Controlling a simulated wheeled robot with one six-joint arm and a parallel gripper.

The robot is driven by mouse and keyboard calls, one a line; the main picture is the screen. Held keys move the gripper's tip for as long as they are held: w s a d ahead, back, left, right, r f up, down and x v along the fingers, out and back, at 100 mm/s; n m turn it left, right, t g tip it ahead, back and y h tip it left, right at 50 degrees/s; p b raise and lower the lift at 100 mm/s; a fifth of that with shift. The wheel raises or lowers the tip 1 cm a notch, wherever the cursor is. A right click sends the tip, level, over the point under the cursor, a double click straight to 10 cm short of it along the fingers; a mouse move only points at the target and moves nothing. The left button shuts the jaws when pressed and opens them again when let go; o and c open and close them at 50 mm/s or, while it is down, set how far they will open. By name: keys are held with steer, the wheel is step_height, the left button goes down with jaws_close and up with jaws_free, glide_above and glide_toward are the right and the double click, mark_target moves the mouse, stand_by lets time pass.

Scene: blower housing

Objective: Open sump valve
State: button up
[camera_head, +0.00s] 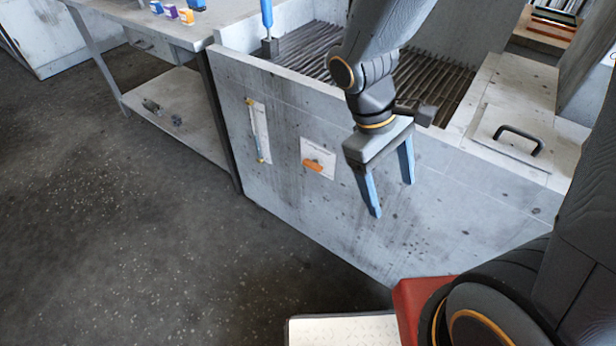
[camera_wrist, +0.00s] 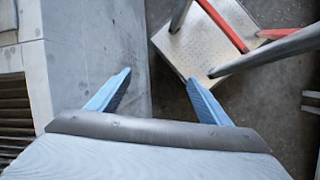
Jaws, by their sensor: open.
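The sump valve appears as an orange handle (camera_head: 313,165) on a white plate (camera_head: 319,158), fixed to the front wall of the grey housing (camera_head: 270,185). My gripper (camera_head: 393,199) hangs in front of that wall, to the right of the valve and apart from it. Its two blue fingers are spread with nothing between them. In the wrist view my gripper (camera_wrist: 160,98) is also open and empty, with the housing wall (camera_wrist: 95,50) on the left and the floor beyond. The valve cannot be made out in the wrist view.
A sight gauge (camera_head: 259,130) is on the wall left of the valve. A slatted grate (camera_head: 305,45) and a lid with a black handle (camera_head: 518,138) top the housing. A grey table (camera_head: 205,38) with small boxes stands at left. The dark floor (camera_head: 120,220) in front is clear.

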steer(key=w+f+n+t+h+b, duration=0.1)
steer(key=w+f+n+h+b, duration=0.4)
steer(key=f+b, duration=0.35)
steer(key=n+t+h+b, duration=0.2)
steer(key=n+t+b, duration=1.35)
steer(key=b, duration=0.45)
glide_toward(310, 167)
steer(key=w, duration=0.1)
steer(key=b+x, duration=0.2)
steer(key=x, duration=0.6)
steer(key=shift+s+d, duration=0.1)
steer(key=shift+d, duration=0.2)
steer(key=c, duration=1)
steer(key=shift+c, duration=0.2)
